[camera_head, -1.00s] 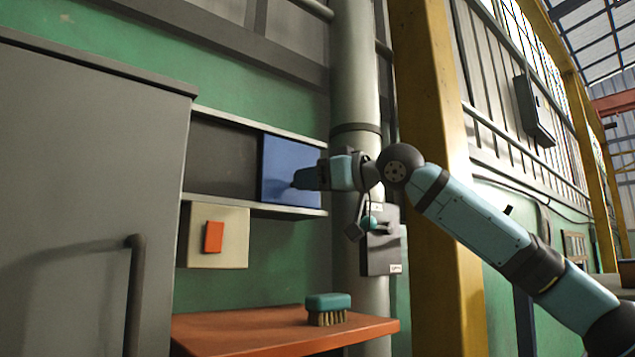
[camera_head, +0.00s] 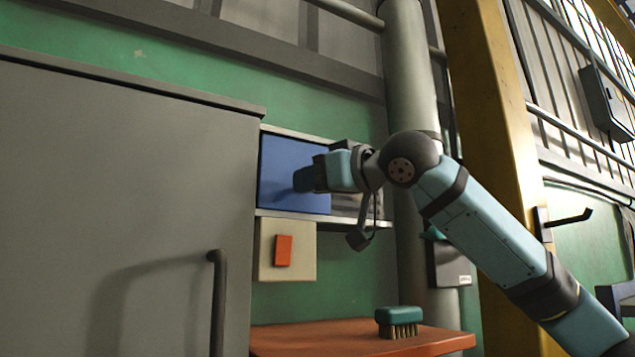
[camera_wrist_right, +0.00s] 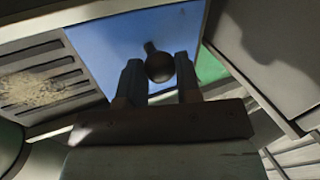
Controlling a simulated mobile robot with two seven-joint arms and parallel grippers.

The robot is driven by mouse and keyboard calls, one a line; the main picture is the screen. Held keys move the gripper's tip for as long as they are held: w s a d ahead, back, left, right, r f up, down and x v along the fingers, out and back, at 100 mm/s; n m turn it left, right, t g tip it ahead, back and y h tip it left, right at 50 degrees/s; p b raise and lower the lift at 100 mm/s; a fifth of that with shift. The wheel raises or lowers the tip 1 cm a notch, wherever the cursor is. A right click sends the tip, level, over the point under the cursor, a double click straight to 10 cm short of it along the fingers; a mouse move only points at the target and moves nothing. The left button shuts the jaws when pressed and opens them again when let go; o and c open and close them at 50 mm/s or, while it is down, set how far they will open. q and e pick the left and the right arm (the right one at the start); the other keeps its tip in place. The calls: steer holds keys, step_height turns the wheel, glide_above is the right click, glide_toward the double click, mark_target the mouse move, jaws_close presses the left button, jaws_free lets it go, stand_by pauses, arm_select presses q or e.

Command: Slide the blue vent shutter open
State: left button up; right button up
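The blue vent shutter (camera_head: 285,175) sits in a pale rail frame (camera_head: 295,214) on the green wall, at the frame's left end beside the grey cabinet. Slatted vent (camera_head: 357,202) shows right of it, partly hidden by my right wrist. In the right wrist view the shutter (camera_wrist_right: 105,45) fills the upper middle, and the dusty vent slats (camera_wrist_right: 45,88) lie uncovered at left. My right gripper (camera_wrist_right: 160,72) has its fingers close on both sides of the shutter's dark round knob (camera_wrist_right: 159,67), apparently gripping it. My left gripper is not in view.
A grey cabinet (camera_head: 120,200) with a handle (camera_head: 217,300) stands close at left. An orange shelf (camera_head: 340,340) with a teal brush (camera_head: 398,321) is below. A pale plate with an orange switch (camera_head: 283,250) is under the rail. A pipe (camera_head: 410,80) and yellow column (camera_head: 490,120) stand right.

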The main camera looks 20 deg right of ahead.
steer(key=o, duration=0.4)
steer(key=shift+o, duration=0.2)
steer(key=b+v, duration=0.3)
steer(key=v, duration=1.1)
steer(key=shift+w, duration=0.1)
